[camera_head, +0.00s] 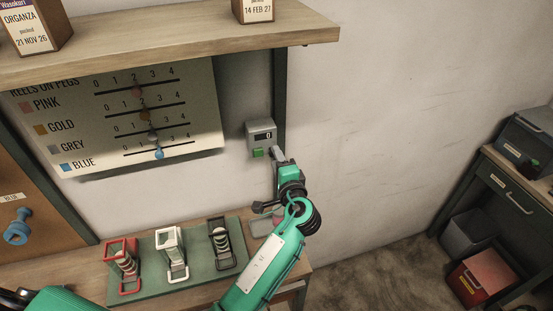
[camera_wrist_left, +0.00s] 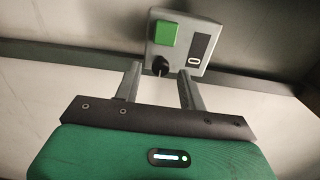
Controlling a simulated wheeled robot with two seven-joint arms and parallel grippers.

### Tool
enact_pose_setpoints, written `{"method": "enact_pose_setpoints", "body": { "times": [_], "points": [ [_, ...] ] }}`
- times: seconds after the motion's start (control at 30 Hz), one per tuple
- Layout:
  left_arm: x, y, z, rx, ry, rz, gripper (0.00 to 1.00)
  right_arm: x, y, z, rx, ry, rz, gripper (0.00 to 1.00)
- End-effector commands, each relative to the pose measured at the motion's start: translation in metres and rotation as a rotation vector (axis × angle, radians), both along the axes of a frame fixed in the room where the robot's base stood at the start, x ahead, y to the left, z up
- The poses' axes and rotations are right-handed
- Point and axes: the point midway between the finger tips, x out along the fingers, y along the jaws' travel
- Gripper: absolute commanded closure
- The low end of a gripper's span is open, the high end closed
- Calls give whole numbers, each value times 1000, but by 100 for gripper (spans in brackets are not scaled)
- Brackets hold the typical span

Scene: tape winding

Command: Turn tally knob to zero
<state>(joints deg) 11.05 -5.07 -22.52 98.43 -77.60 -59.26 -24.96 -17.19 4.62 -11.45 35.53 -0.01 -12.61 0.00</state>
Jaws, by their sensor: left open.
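The tally box (camera_head: 262,138) is a small grey box on the wall post below the shelf, with a green button and a dark display that reads 0. In the left wrist view the tally box (camera_wrist_left: 183,42) shows its black knob (camera_wrist_left: 160,66) on the face. My left gripper (camera_head: 278,153) is at the lower right of the box. In the wrist view its fingers (camera_wrist_left: 159,70) are apart, with the knob seen between their tips; I cannot tell whether they touch it. The knob is hidden in the head view. My right gripper is not in view.
A wooden shelf (camera_head: 180,45) with boxes overhangs the tally box. A chart board (camera_head: 205,110) hangs to its left. Below, a green tray (camera_head: 195,284) holds red, white and dark stands with reels. A blue reel (camera_head: 17,232) hangs on a peg at left. The wall at right is bare.

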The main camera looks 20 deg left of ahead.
Motion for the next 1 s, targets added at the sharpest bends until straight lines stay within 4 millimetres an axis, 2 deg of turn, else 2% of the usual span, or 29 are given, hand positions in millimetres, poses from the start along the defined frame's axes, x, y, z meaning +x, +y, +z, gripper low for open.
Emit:
{"method": "enact_pose_setpoints", "body": {
  "times": [0.5, 0.7, 1.0],
  "points": [
    [-89, -60, -2, -2, 3, -2, 59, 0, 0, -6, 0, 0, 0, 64],
    [-104, -71, -1, -1, 2, -1, 59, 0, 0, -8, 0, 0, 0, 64],
    [-107, -72, 0, -1, 1, -1, 59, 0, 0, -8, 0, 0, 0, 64]
  ]
}}
